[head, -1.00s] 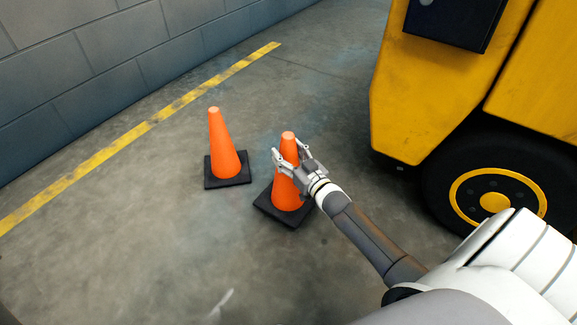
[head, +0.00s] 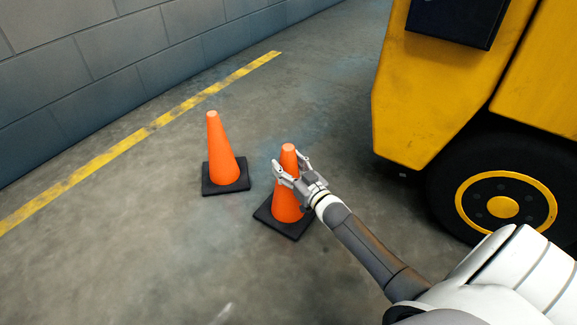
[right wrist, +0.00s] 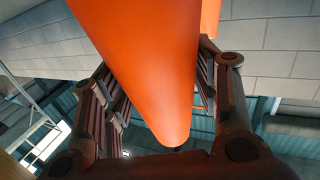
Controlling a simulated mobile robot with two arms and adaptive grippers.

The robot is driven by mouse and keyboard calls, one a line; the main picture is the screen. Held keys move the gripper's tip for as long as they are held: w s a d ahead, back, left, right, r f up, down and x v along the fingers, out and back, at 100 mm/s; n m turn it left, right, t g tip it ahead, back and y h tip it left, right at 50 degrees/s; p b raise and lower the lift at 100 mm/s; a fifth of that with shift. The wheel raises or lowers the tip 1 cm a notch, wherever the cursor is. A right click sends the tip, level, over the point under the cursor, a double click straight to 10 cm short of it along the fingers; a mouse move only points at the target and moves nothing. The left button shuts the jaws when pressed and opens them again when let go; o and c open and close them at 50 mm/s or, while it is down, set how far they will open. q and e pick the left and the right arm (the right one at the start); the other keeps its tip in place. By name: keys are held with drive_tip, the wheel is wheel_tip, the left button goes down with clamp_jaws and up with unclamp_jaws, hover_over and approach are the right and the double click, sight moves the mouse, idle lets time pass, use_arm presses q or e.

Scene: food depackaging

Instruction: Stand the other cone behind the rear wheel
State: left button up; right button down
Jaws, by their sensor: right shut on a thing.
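An orange cone (head: 288,208) with a square black base is upright in the head view, left of the vehicle. My right gripper (head: 290,168) is shut on its upper part, with one finger on each side. I cannot tell whether its base touches the floor. In the right wrist view the orange cone (right wrist: 160,70) fills the middle between the fingers. The other orange cone (head: 221,152) stands upright on the floor to the left and farther back, apart from the gripper. The wheel (head: 504,195), black with a yellow rim, is at the right. My left gripper is out of view.
The yellow vehicle body (head: 420,105) rises above and left of the wheel. A yellow floor line (head: 120,146) runs along the grey block wall (head: 110,70). Bare floor (head: 340,110) lies between the cones and the vehicle.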

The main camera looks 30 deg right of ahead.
drive_tip(key=c, duration=0.5)
unclamp_jaws()
drive_tip(key=shift+s+r, duration=0.1)
